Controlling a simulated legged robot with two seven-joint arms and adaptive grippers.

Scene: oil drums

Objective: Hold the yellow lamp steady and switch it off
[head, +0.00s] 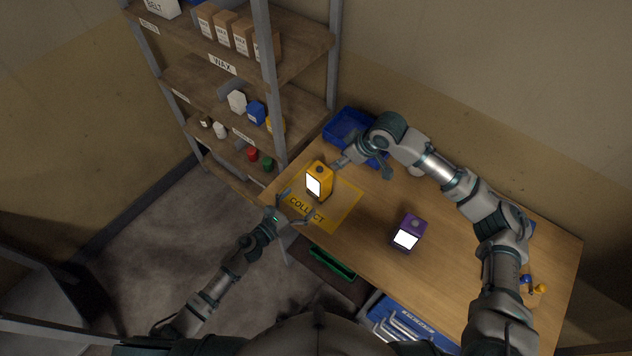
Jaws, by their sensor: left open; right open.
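The yellow lamp (325,177) stands upright on the yellow mat marked COLLECT (341,209), at the left end of the wooden table. Its front panel glows white, so it is lit. A dark round spot shows on its top. My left gripper (297,208) is open at the table's left edge, below and left of the lamp, with nothing between its fingers. My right gripper (360,167) is open just right of the lamp, with one finger close to the lamp's upper side. I cannot tell whether that finger touches it.
A purple lamp (412,226), also lit, stands mid-table. A blue bin (345,124) is at the back, partly behind my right arm. A shelf unit (273,90) with boxes and jars stands at the left. Small blue and yellow items (540,288) lie at the right. The table's front middle is clear.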

